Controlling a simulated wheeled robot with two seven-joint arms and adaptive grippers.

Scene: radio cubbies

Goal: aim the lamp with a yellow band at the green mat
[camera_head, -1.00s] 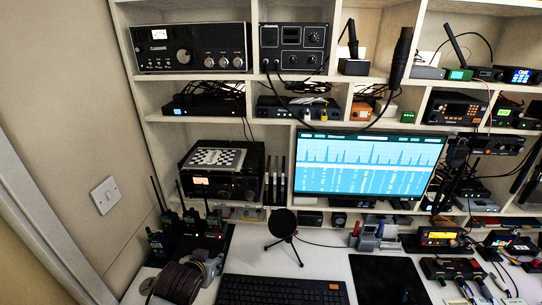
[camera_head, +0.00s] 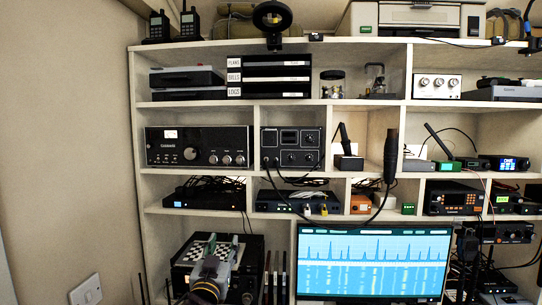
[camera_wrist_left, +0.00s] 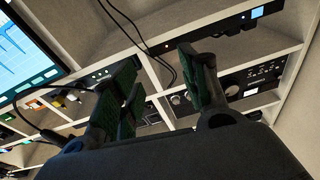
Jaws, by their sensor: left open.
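My left gripper (camera_head: 216,264) shows at the lower left of the head view, in front of the black radio with a chequered board on top. In the left wrist view its two dark fingers (camera_wrist_left: 165,88) are spread apart with nothing between them; shelf fronts show beyond. A black ring-headed device (camera_head: 272,18) stands on top of the shelves in the head view; it may be a lamp, but I see no yellow band on it. I cannot make out the yellow-banded lamp or the green mat in either view. My right gripper is out of view.
Cubby shelves (camera_head: 238,112) full of radios fill the wall. A lit monitor (camera_head: 372,262) stands at lower centre. A black microphone (camera_head: 390,155) hangs in front of the shelves with a looping cable.

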